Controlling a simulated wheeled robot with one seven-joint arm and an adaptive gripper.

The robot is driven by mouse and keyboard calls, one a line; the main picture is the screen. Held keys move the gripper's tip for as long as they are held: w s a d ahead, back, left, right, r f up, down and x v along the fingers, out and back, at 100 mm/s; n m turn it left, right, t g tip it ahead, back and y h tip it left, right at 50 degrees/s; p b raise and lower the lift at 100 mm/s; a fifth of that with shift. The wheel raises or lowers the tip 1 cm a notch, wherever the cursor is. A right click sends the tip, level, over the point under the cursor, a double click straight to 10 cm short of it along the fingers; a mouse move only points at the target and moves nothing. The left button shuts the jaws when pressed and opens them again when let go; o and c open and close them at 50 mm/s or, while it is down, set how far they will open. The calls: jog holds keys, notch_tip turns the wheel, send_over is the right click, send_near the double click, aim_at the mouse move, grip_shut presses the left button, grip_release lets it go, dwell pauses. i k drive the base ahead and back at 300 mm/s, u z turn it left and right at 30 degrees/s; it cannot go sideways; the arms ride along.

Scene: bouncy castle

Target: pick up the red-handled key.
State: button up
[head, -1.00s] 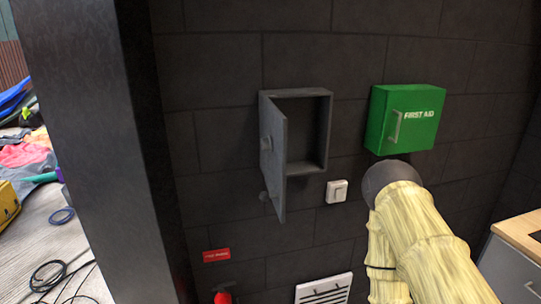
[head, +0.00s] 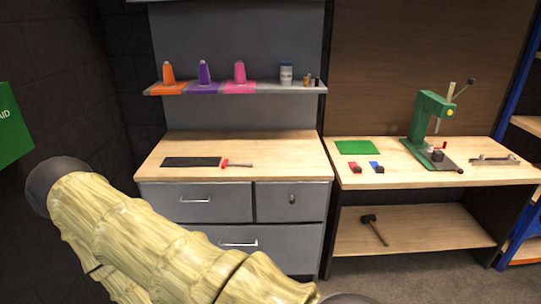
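A small item with a red end and a thin pale shaft, which looks like the red-handled key (head: 226,163), lies flat on the wooden top of the grey drawer cabinet (head: 205,210). My arm, in a pale yellow cover, crosses the lower left of the head view. My gripper's fingers do not show.
A shelf (head: 312,89) above the cabinet holds orange, purple and pink cones and small bottles. The workbench (head: 420,176) at right bears a green press (head: 428,120), a green mat (head: 358,147), and small red and blue items. A mallet (head: 373,228) lies below. Floor is clear at lower right.

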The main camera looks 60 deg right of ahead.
aim_at(225, 163)
jog(key=z, duration=1.8)
jog(key=k, duration=0.5)
jog(key=z, duration=0.7)
jog(key=i, duration=1.5)
jog(key=u, duration=1.05)
jog(key=i, duration=0.6)
jog(key=u, duration=0.5)
